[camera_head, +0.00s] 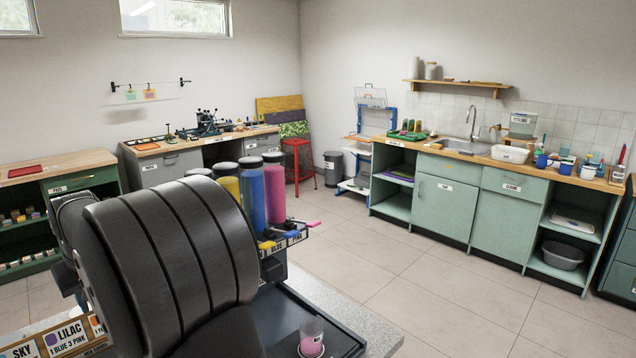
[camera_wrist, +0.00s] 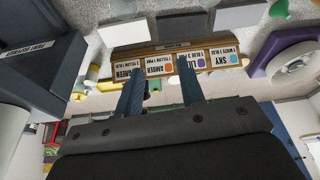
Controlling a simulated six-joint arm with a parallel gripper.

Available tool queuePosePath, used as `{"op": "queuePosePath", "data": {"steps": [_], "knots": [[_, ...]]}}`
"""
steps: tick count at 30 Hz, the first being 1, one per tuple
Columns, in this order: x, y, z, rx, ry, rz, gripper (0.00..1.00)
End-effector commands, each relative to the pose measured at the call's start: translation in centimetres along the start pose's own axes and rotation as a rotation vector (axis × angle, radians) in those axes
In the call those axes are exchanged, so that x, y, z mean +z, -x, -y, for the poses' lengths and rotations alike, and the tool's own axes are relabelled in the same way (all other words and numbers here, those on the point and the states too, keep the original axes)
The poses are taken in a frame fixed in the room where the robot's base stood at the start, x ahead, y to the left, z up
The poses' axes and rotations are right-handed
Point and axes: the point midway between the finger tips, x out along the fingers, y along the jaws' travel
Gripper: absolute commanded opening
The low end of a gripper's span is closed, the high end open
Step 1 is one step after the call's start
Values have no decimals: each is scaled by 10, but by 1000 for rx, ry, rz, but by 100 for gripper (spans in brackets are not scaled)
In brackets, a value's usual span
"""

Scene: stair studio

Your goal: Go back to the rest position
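My gripper (camera_wrist: 160,68) shows in the wrist view as two dark blue fingers, spread apart with nothing held between them. Past the fingertips is a wooden holder with recipe cards (camera_wrist: 165,48), seen upside down. The fingers overlap the cards in the picture; I cannot tell whether they touch. In the head view my large black arm link fills the lower left and hides my gripper. The same cards, lilac and sky among them, show in part at the lower left (camera_head: 70,338).
Paint tubes, one blue (camera_head: 252,192) and one pink (camera_head: 274,188), stand in a rack beside my arm link. A clear cup with pink paint (camera_head: 311,343) stands on a dark tray at the front. A purple item (camera_wrist: 262,70) is right in the wrist view. The floor beyond is clear.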

Motion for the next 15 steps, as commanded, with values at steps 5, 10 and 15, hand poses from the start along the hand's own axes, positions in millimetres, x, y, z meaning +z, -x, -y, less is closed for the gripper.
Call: {"op": "queuePosePath", "data": {"steps": [5, 10, 15], "knots": [[-10, -7, 35, -26, 86, 0, 36], [-18, -13, 67, -49, 164, -1, 36], [-24, -18, 101, -74, 242, -2, 36]]}}
